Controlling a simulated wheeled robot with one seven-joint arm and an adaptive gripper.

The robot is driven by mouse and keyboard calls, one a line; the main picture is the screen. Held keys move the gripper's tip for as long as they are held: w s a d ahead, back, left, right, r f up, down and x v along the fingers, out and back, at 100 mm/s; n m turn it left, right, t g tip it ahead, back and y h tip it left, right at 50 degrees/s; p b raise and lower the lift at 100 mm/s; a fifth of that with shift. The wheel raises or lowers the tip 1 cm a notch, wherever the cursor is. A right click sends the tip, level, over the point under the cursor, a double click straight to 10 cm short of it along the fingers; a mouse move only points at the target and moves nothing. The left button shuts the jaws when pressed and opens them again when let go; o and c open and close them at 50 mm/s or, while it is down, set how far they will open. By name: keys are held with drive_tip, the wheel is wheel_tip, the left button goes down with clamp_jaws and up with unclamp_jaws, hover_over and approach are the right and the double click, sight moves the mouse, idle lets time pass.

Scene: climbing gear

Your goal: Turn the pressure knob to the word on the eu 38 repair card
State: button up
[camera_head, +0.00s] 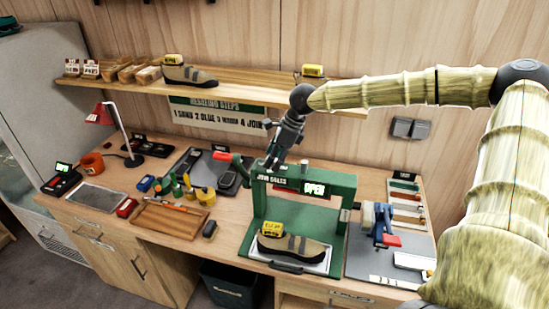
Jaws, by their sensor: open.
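My gripper (274,160) is open and empty, pointing down just above the top left of the green press (343,190). The press has a "JOIN SOLES" sign and a lit display reading "OPEN". A red-ended green lever (228,158) sticks out at its upper left. I cannot make out the pressure knob or its marks for certain. The card words are too small to read.
A blue clamp-like tool (382,220) stands right of the press. Left are a wooden tray (170,220), several small bottles, a red lamp (102,114) and an orange mug (92,162). The shelf (240,84) runs behind. Another yellow card (313,71) sits on it.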

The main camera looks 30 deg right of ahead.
drive_tip(key=v, duration=1.2)
drive_tip(key=shift+d, duration=0.15)
drive_tip(key=shift+f, duration=0.1)
